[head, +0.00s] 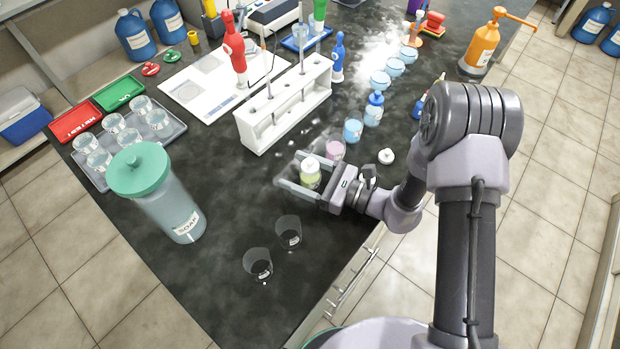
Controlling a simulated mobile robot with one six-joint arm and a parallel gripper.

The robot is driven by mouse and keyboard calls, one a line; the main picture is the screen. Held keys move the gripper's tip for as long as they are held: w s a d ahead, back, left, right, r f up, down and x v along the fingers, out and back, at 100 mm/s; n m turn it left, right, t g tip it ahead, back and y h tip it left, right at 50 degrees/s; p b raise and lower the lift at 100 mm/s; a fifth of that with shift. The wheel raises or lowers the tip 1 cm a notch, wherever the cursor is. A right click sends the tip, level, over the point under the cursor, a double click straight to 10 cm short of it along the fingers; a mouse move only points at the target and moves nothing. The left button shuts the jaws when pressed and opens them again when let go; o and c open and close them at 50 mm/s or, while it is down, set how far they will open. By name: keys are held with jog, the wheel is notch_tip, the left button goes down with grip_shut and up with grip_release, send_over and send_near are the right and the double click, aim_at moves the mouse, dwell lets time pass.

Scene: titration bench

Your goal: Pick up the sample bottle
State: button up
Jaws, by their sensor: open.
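A small bottle (310,175) with a white cap and yellow-green contents, which looks like the sample bottle, stands upright on the dark bench. My gripper (291,170) is open, with one finger on each side of the bottle. The fingers reach past it to the left, and the bottle sits between them near the palm. I cannot tell whether either finger touches it.
A pink-filled beaker (335,150) stands close behind the far finger. A white rack (285,112) is behind. Blue-filled beakers (353,130) run toward the back right. Two empty glasses (288,233) and a soap jar (170,200) stand at front left.

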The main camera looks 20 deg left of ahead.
jog(key=c, duration=1.3)
